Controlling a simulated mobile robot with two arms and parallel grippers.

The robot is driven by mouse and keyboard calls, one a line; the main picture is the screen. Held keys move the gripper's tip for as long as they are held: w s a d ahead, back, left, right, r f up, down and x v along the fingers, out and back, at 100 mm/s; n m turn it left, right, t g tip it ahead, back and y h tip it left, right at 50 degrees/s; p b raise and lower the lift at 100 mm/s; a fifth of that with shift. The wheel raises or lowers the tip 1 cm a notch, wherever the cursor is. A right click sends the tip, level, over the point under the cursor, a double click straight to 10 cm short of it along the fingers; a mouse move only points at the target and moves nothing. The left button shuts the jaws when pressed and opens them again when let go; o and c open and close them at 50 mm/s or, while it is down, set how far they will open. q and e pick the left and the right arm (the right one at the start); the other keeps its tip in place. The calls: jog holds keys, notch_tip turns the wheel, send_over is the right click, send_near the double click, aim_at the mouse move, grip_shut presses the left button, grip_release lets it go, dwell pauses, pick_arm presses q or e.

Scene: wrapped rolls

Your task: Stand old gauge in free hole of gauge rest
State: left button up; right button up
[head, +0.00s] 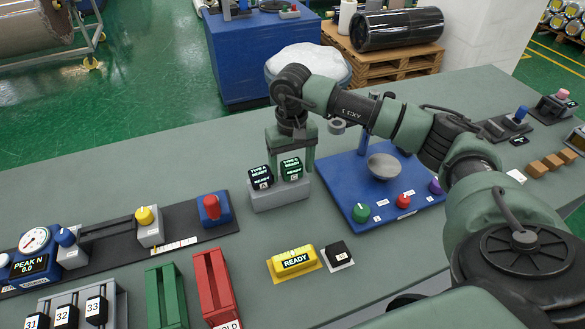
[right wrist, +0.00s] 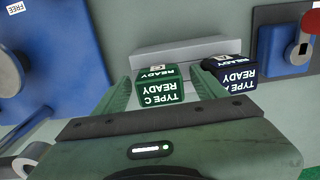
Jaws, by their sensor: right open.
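The grey gauge rest (head: 280,198) stands on the grey-green table, with a black gauge marked TYPE A READY (head: 260,177) at its left and a green gauge marked TYPE C READY (head: 291,169) at its right. My right gripper (head: 291,160) points down over the rest, its open fingers on either side of the green gauge. In the right wrist view the green gauge (right wrist: 157,86) is between the fingers, upright at the rest (right wrist: 190,48), and the black gauge (right wrist: 230,72) is outside them. I cannot tell which gauge is the old one; no free hole is visible. My left gripper is not in view.
A blue panel (head: 345,200) with a round pan and coloured knobs is right of the rest. A red-knobbed lever unit (head: 211,209) is left. A yellow READY block (head: 294,261), a black piece (head: 338,251) and green and red racks (head: 217,283) are in front.

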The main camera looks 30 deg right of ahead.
notch_tip(320, 180, up, 7)
jog(key=shift+r+b, duration=0.2)
jog(key=shift+b, duration=0.55)
